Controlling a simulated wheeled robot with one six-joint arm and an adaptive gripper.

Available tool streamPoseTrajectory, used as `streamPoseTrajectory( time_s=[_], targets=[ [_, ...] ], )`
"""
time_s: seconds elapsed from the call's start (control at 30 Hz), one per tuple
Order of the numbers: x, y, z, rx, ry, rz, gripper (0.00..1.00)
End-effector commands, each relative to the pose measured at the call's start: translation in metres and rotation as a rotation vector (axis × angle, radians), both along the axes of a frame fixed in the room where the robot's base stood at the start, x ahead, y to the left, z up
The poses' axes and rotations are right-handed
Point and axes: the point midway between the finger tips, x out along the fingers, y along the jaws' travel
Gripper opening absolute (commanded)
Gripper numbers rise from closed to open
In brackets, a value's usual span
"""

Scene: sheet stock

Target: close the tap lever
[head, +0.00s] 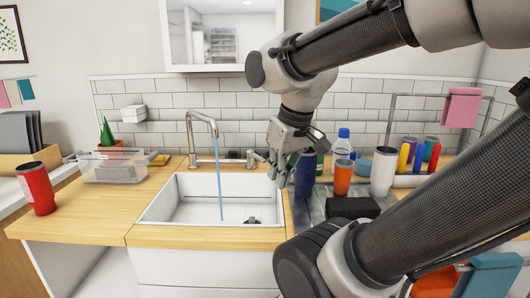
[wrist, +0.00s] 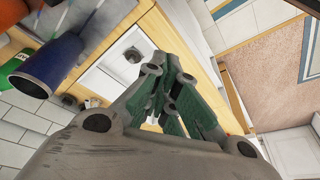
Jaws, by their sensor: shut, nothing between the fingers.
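The metal tap (head: 189,140) stands behind the sink, its arched spout over the basin. A blue stream of water (head: 219,185) falls from the spout into the basin. A small metal fitting that looks like the tap lever (head: 250,158) stands on the back edge of the sink, right of the spout. Its exact angle is too small to tell. My gripper (head: 278,178) is shut and empty, pointing down just right of the lever, near the sink's right edge; I cannot tell whether they touch. In the wrist view my gripper's green-padded fingers (wrist: 175,100) fill the middle.
The white sink (head: 160,208) is set in a wooden counter (head: 95,222). Right of my gripper stand a dark blue cup (head: 305,175), an orange cup (head: 343,178), a white cup (head: 383,172) and a blue-capped bottle (head: 342,143).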

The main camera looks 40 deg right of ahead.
Motion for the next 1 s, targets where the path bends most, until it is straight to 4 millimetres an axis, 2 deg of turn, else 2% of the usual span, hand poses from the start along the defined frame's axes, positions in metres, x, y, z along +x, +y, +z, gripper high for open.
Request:
streamPoseTrajectory(
  time_s=[0.27, 0.47, 0.57, 0.67, 0.8, 1.0],
  targets=[
    [0.016, -0.010, -0.009, -0.001, 0.082, -0.035, 0.00],
    [0.047, -0.025, -0.012, -0.007, 0.157, -0.078, 0.00],
    [0.073, -0.040, -0.013, -0.014, 0.199, -0.121, 0.00],
    [0.111, -0.062, -0.017, -0.023, 0.246, -0.200, 0.00],
    [0.176, -0.105, -0.030, -0.040, 0.294, -0.389, 0.00],
    [0.261, -0.171, -0.055, -0.073, 0.295, -0.744, 0.00]
  ],
)
